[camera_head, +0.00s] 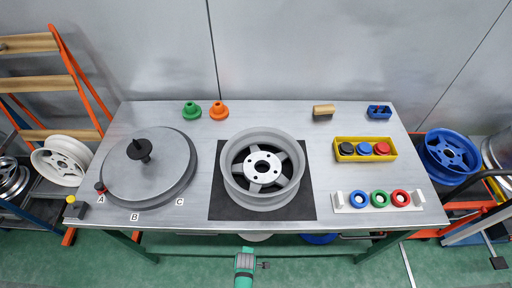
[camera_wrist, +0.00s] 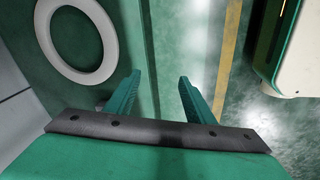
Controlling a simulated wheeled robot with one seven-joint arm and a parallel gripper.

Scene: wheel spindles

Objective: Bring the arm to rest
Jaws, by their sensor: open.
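My gripper (camera_wrist: 157,98) shows in the wrist view with its two green fingers apart and nothing between them. It points down toward the green floor. In the head view a green and grey part of my arm (camera_head: 245,265) shows at the bottom centre, in front of the table's front edge. The grey work table (camera_head: 330,120) is apart from it, farther back.
A silver wheel (camera_head: 263,168) lies on a black mat (camera_head: 225,208). A round grey turntable (camera_head: 160,180) stands left. A yellow tray (camera_head: 343,158) and a white rack (camera_head: 368,208) with rings stand right. In the wrist view a white ring (camera_wrist: 108,60) is at upper left.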

